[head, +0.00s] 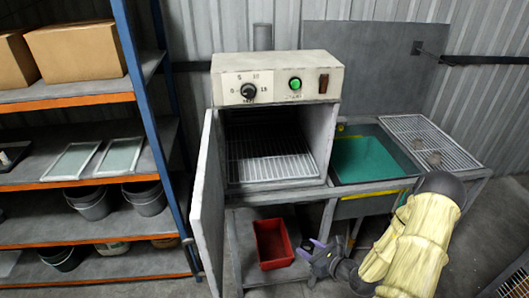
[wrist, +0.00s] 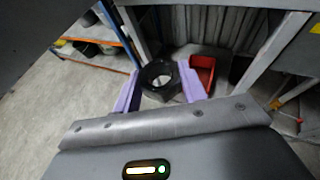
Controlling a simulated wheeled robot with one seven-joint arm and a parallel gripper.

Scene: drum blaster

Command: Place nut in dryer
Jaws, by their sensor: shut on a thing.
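The dryer (head: 318,74) is a grey box with a dial and green button on top. Its door (head: 208,190) stands open at the left, and a wire rack (head: 262,168) shows inside with nothing seen on it. My gripper (head: 318,252), with purple fingers, is low in front of the dryer, below its opening and right of the red bin. In the wrist view, my gripper (wrist: 163,88) is shut on the nut (wrist: 180,95), a dark ring-shaped piece held between the fingers. In the head view the nut is too small and dark to make out clearly.
A red bin (head: 272,243) sits on the shelf under the dryer. A sink with a green bottom (head: 362,160) and a wire drainer (head: 455,148) holding small brownish pieces (head: 434,158) stand to the right. A blue-and-orange shelf unit (head: 150,105) is at the left.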

